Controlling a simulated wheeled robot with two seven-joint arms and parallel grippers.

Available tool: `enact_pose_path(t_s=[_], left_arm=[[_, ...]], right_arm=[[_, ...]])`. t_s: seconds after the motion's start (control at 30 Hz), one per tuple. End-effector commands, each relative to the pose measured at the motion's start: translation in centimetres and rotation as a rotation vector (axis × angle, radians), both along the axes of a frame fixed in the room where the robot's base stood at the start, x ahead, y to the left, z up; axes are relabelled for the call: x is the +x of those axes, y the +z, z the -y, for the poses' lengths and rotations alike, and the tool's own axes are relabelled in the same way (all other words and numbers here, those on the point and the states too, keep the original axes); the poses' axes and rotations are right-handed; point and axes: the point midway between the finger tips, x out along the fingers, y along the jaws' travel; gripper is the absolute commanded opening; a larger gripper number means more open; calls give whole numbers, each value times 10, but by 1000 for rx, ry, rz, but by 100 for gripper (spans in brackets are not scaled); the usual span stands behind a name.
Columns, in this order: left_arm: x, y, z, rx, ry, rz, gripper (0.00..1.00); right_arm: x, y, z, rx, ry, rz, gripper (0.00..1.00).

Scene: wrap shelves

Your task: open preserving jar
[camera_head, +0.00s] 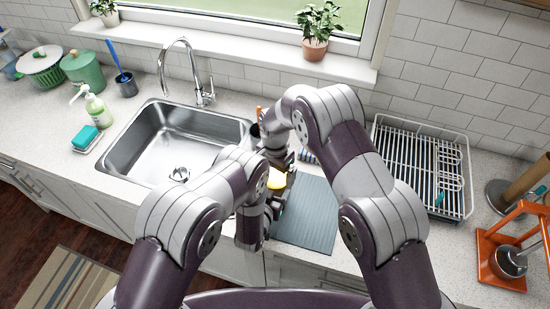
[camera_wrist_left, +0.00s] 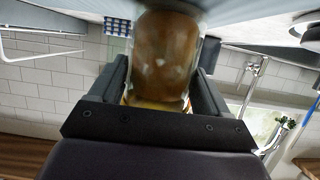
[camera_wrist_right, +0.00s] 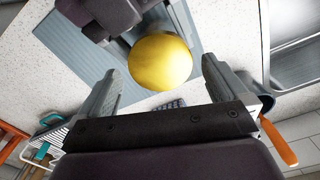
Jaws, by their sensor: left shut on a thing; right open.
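The preserving jar shows in the left wrist view as a clear body with brown contents (camera_wrist_left: 166,60), between the fingers of my left gripper (camera_wrist_left: 163,95), which is shut on it. Its round yellow lid (camera_wrist_right: 160,61) shows from above in the right wrist view, and a small part of the lid (camera_head: 277,179) shows in the head view between my arms. My right gripper (camera_wrist_right: 163,88) is open above the jar, its fingers apart on either side and not touching the lid. In the head view my arms hide most of the jar.
A blue-grey mat (camera_head: 308,212) lies on the counter by the jar. A steel sink (camera_head: 165,150) is to the left, and a white dish rack (camera_head: 425,165) and an orange stand (camera_head: 512,262) are to the right. An orange-handled tool (camera_wrist_right: 279,143) stands in a dark cup near my right gripper.

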Motion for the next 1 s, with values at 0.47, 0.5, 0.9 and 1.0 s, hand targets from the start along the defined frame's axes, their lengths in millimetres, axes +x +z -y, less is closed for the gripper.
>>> enact_pose_path(t_s=[0.47,0.5,0.9,1.0], left_arm=[[0,0,0,0,0,0,0],[0,0,0,0,0,0,0],[0,0,0,0,0,0,0],[0,0,0,0,0,0,0]], right_arm=[[0,-18,0,0,1,0,87],[0,-18,0,0,1,0,74],[0,-18,0,1,218,0,46],[0,-17,1,0,504,1,46]])
